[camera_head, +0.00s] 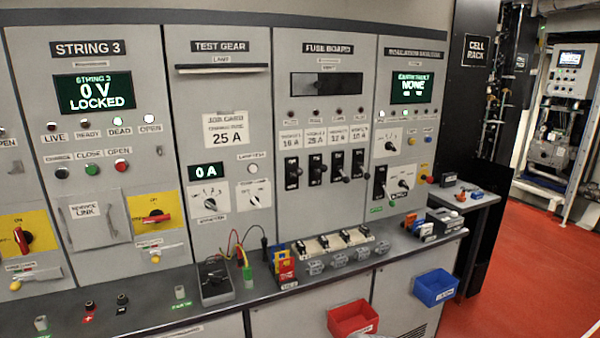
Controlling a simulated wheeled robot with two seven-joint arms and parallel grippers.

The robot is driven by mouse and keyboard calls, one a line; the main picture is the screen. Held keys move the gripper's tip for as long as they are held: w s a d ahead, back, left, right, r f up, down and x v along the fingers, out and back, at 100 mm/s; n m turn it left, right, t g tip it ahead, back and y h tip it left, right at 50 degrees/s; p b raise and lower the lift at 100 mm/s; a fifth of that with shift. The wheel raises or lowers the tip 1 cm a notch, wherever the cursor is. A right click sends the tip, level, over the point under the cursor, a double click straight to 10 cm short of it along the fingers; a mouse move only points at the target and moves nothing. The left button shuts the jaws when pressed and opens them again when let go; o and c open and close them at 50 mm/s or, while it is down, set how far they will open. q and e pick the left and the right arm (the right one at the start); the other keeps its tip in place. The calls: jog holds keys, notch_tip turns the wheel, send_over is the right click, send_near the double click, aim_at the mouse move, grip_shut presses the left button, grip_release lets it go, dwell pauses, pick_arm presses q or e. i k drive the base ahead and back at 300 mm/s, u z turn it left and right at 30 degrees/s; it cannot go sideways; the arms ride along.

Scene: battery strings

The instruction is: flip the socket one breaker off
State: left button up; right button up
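The fuse board (325,208) is a grey panel right of the test gear panel. It carries a row of black breakers under white rating labels. The leftmost breaker (292,172) sits under a label (290,139) reading 16 A. The small name above that rating is too blurred to read surely, so I cannot tell for certain which breaker is socket one. The other breakers (316,168) show levers sticking out. On or off is too small to tell. Neither of my grippers is in view.
A grey bench ledge runs below the panels, with a dark handheld meter (215,282), a red-yellow block (284,270) and a fuse rack (334,240). A red bin (352,318) and a blue bin (435,287) hang in front. Red floor (540,270) is clear at right.

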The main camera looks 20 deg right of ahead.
aim_at(299, 171)
jog(key=k, duration=0.65)
jog(key=z, duration=0.9)
jog(key=i, duration=1.85)
jog(key=u, duration=0.85)
